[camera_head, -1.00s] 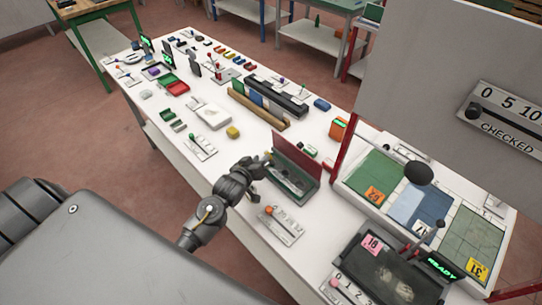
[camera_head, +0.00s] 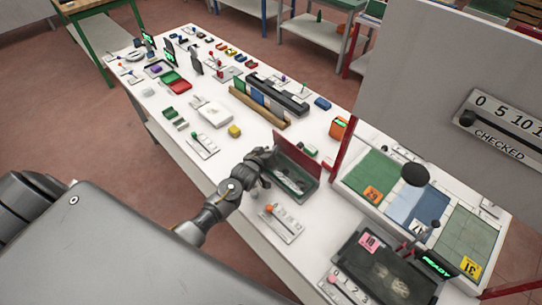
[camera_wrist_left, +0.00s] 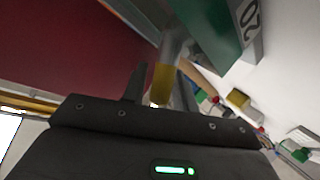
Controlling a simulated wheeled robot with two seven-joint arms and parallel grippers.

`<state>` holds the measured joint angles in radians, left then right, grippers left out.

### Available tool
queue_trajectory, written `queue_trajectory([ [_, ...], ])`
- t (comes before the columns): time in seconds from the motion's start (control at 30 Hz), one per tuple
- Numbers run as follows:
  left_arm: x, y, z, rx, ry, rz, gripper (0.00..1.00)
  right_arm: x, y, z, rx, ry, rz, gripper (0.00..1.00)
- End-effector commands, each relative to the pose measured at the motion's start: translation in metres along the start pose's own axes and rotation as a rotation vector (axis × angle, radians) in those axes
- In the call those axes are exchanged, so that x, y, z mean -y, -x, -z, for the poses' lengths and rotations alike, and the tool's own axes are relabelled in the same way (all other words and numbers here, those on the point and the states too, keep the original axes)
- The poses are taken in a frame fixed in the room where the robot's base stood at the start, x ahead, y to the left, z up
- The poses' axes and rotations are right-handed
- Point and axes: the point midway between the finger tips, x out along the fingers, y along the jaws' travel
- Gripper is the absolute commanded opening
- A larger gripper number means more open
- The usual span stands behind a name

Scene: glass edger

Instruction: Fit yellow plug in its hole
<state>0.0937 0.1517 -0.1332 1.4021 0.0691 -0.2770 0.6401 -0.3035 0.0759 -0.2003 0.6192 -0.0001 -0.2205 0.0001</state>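A yellow plug (camera_wrist_left: 162,84) shows between the fingers of my left gripper (camera_wrist_left: 160,92) in the left wrist view. A grey cylindrical part (camera_wrist_left: 174,45) lies just beyond it, and I cannot tell whether the two touch. In the head view my left gripper (camera_head: 265,155) is over the left end of an open dark green case (camera_head: 306,193) with a dark red lid (camera_head: 298,152); there the plug is hidden by the gripper. The plug's hole cannot be made out. My right gripper is not in view.
A slider panel with an orange knob (camera_head: 281,223) lies in front of the case. A yellow block (camera_head: 234,131) and a green-knobbed panel (camera_head: 203,146) lie to the left. A dark tray (camera_head: 386,268) and tiled boards (camera_head: 369,180) are at right.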

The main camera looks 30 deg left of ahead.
Motion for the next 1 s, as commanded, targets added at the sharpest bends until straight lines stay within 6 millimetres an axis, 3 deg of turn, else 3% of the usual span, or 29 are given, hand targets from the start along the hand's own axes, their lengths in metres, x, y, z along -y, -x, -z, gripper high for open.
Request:
queue_trajectory([
  [0.13, 0.000, 0.000, 0.000, 0.000, 0.000, 0.000, 0.27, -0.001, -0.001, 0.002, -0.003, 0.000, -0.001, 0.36],
  [0.37, 0.000, 0.000, 0.000, 0.001, 0.000, 0.000, 0.00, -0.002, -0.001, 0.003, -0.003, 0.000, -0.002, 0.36],
  [0.77, -0.001, 0.001, 0.002, -0.001, 0.000, -0.001, 0.00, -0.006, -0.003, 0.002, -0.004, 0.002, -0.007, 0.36],
  [1.0, -0.010, 0.008, 0.019, -0.004, 0.000, -0.003, 0.00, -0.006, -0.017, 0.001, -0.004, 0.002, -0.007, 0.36],
])
